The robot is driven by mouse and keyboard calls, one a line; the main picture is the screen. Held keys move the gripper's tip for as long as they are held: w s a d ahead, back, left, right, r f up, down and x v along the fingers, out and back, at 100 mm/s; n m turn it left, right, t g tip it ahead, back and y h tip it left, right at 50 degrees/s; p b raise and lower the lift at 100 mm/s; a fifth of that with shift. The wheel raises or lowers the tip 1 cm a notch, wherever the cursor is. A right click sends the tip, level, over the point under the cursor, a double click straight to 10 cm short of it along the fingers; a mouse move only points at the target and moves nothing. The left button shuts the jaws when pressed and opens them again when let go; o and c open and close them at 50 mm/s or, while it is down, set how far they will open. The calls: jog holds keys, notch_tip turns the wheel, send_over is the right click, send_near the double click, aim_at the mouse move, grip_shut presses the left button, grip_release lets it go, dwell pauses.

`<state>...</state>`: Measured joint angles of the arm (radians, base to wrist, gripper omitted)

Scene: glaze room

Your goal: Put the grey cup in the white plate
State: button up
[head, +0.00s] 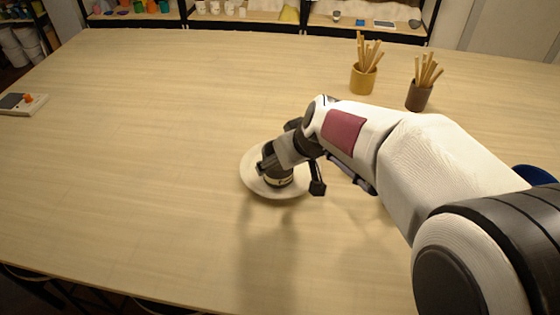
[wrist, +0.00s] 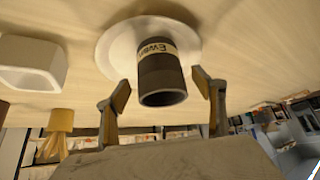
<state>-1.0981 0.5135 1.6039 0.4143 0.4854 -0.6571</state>
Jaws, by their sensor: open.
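The grey cup (head: 280,181) is dark with a pale lettered band. It also shows in the wrist view (wrist: 162,76), its open mouth toward the camera. It appears to stand upright in the white plate (head: 249,177), whose round rim shows in the wrist view too (wrist: 112,44). My gripper (head: 290,175) is open, with one finger on each side of the cup. In the wrist view the fingertips (wrist: 160,82) show gaps to the cup on both sides. My gripper and wrist hide part of the cup and plate in the head view.
A yellow pot (head: 363,80) and a brown pot (head: 419,96) hold wooden sticks behind my arm. A white angular dish (wrist: 30,64) shows in the wrist view. A blue object (head: 535,175) lies at the right. The table's left side is largely clear.

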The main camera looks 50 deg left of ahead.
jog(key=v, duration=0.8)
jog(key=shift+d+r, duration=0.2)
dwell(0.4)
jog(key=w+d+r+m+t+h, duration=0.1)
jog(key=w+d+r+m, duration=0.15)
jog(key=d, duration=0.85)
jog(key=w+d+r+m+t+h, duration=0.1)
jog(key=w+d+r+m, duration=0.2)
jog(key=d, duration=0.7)
jog(key=w+d+r+m+t, duration=0.15)
jog(key=w+d, duration=0.25)
jog(key=d, duration=0.7)
jog(key=s+d+f+m+h, duration=0.1)
jog(key=s+d+m, duration=0.2)
jog(key=d, duration=0.5)
jog(key=s+d+f+m+h, duration=0.2)
jog(key=s+d, duration=0.3)
jog(key=d, duration=0.4)
jog(key=s+d+f+m+t+h, duration=0.1)
jog(key=s+d+m, duration=0.3)
jog(key=d, duration=0.4)
jog(key=shift+s+d+f+h, duration=0.3)
jog(key=shift+s+h, duration=0.1)
